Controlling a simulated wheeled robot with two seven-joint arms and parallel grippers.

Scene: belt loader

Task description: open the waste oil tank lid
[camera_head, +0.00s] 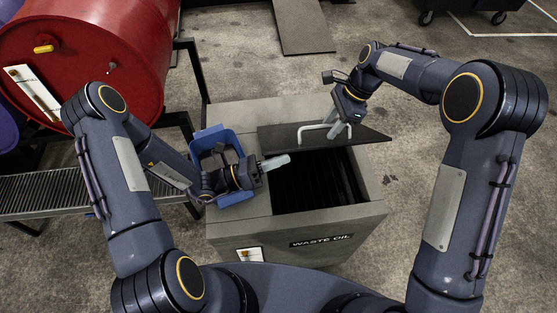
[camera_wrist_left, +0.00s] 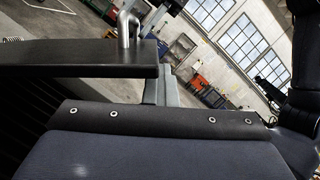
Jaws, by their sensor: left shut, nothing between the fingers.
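The waste oil tank (camera_head: 228,232) is a grey box marked WASTE OIL, in the middle of the head view. Its dark lid (camera_head: 280,138) covers only the back of the top and juts past the tank's right side. The dark opening shows in front of it. A pale bar handle (camera_head: 308,129) stands on the lid; lid (camera_wrist_left: 90,57) and handle (camera_wrist_left: 127,25) also show in the left wrist view. My right gripper (camera_head: 339,131) is at the handle's right end; its grip is unclear. My left gripper (camera_head: 280,162) is shut and empty, at the opening's left edge.
A blue bin (camera_head: 237,197) with dark contents sits at the tank's left side, beside my left wrist. A red drum (camera_head: 110,45) and a roller conveyor (camera_head: 40,195) stand at the left. The floor right of the tank is clear.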

